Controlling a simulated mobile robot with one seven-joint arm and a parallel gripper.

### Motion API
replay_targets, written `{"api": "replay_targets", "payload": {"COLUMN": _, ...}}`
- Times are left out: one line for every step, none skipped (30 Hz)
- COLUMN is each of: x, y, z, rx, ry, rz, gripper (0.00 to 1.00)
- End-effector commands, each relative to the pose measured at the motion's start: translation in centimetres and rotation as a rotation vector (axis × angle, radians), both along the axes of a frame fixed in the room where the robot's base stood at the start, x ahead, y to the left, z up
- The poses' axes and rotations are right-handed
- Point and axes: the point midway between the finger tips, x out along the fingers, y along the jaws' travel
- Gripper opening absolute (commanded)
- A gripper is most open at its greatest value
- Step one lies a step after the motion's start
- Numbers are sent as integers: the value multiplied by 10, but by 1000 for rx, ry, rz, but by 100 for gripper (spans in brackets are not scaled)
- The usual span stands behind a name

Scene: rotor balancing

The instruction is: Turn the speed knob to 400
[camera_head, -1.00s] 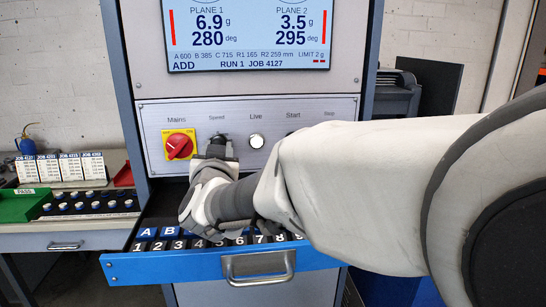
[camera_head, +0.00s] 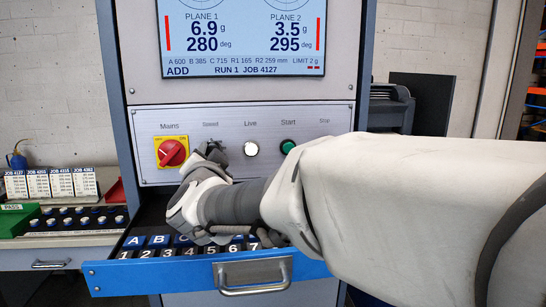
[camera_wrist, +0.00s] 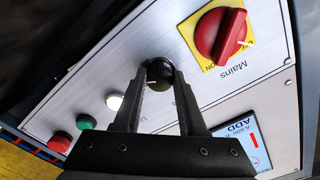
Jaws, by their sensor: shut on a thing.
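The speed knob (camera_wrist: 159,73) is a small round black knob with a light mark on its face, under the "Speed" label on the silver control panel (camera_head: 330,120). My gripper (camera_wrist: 160,76) is shut on the knob, with one dark finger on each side of it in the wrist view. In the head view my gripper (camera_head: 210,152) reaches the panel between the mains switch and the live lamp, and it hides most of the knob. No scale numbers around the knob can be read.
The red mains switch (camera_head: 171,152) on its yellow plate is close left of the knob. The white live lamp (camera_head: 251,148) and green start button (camera_head: 288,147) are to the right.

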Motion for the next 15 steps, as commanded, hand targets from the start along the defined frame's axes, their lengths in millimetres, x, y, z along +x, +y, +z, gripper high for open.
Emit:
{"api": "replay_targets", "payload": {"x": 0, "y": 0, "z": 1, "rx": 3, "ry": 0, "rz": -1, "gripper": 0}}
{"api": "replay_targets", "payload": {"x": 0, "y": 0, "z": 1, "rx": 4, "ry": 0, "rz": -1, "gripper": 0}}
{"api": "replay_targets", "payload": {"x": 0, "y": 0, "z": 1, "rx": 4, "ry": 0, "rz": -1, "gripper": 0}}
{"api": "replay_targets", "payload": {"x": 0, "y": 0, "z": 1, "rx": 5, "ry": 0, "rz": -1, "gripper": 0}}
{"api": "replay_targets", "payload": {"x": 0, "y": 0, "z": 1, "rx": 4, "ry": 0, "rz": -1, "gripper": 0}}
{"api": "replay_targets", "payload": {"x": 0, "y": 0, "z": 1, "rx": 4, "ry": 0, "rz": 0, "gripper": 0}}
{"api": "replay_targets", "payload": {"x": 0, "y": 0, "z": 1, "rx": 4, "ry": 0, "rz": 0, "gripper": 0}}
{"api": "replay_targets", "payload": {"x": 0, "y": 0, "z": 1, "rx": 4, "ry": 0, "rz": 0, "gripper": 0}}
{"api": "replay_targets", "payload": {"x": 0, "y": 0, "z": 1, "rx": 4, "ry": 0, "rz": 0, "gripper": 0}}
{"api": "replay_targets", "payload": {"x": 0, "y": 0, "z": 1, "rx": 4, "ry": 0, "rz": 0, "gripper": 0}}
{"api": "replay_targets", "payload": {"x": 0, "y": 0, "z": 1, "rx": 3, "ry": -1, "rz": 0, "gripper": 0}}
{"api": "replay_targets", "payload": {"x": 0, "y": 0, "z": 1, "rx": 3, "ry": -1, "rz": 0, "gripper": 46}}
{"api": "replay_targets", "payload": {"x": 0, "y": 0, "z": 1, "rx": 3, "ry": -1, "rz": 0, "gripper": 51}}
{"api": "replay_targets", "payload": {"x": 0, "y": 0, "z": 1, "rx": 3, "ry": -1, "rz": 0, "gripper": 57}}
{"api": "replay_targets", "payload": {"x": 0, "y": 0, "z": 1, "rx": 3, "ry": -1, "rz": 0, "gripper": 64}}
